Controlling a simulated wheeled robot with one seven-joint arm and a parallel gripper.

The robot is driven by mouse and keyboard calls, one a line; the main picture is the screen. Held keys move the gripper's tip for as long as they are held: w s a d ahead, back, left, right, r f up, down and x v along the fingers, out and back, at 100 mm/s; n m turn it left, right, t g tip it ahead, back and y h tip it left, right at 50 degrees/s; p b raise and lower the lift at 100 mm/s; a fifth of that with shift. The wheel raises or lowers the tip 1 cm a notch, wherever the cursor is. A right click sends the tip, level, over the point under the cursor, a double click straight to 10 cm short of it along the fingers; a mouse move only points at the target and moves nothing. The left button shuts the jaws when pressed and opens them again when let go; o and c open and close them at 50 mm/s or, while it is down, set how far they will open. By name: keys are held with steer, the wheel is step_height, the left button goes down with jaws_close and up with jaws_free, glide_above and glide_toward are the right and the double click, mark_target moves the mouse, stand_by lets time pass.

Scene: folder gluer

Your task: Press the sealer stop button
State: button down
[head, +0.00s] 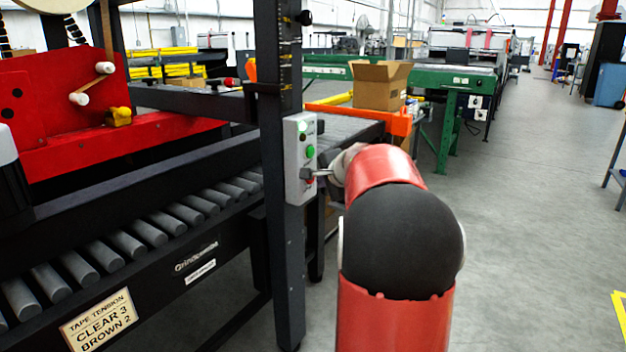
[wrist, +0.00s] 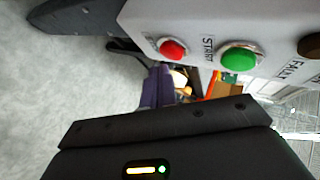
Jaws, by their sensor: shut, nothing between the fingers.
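The grey control box (head: 299,160) is fixed to a dark upright post beside the roller conveyor. In the wrist view the red stop button (wrist: 172,48) is in plain sight, left of the green START button (wrist: 240,58). The green button also shows on the box in the head view (head: 310,152). My gripper (head: 312,174) is shut and empty, with its tips at the lower part of the box, over the red button's place.
A brown FAULT lamp (wrist: 311,45) is at the edge of the wrist view. The dark post (head: 283,240) and conveyor rollers (head: 130,232) stand left of my arm. An open cardboard box (head: 379,88) is behind.

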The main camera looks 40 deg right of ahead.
steer(key=shift+w+a, duration=0.15)
steer(key=shift+w, duration=0.25)
steer(key=shift+w+a, duration=0.1)
steer(key=shift+w, duration=0.15)
stand_by(0.4)
steer(key=shift+s+d+b, duration=0.25)
steer(key=shift+s+b, duration=0.05)
steer(key=shift+s, duration=0.4)
steer(key=shift+s+d+b, duration=0.4)
steer(key=shift+s+b, duration=0.15)
steer(key=shift+s, duration=0.35)
steer(key=shift+s+d+b, duration=0.35)
steer(key=shift+s+b, duration=0.2)
steer(key=shift+s, duration=0.4)
steer(key=shift+s+d+b, duration=0.4)
steer(key=shift+s+b, duration=0.15)
steer(key=shift+s, duration=0.35)
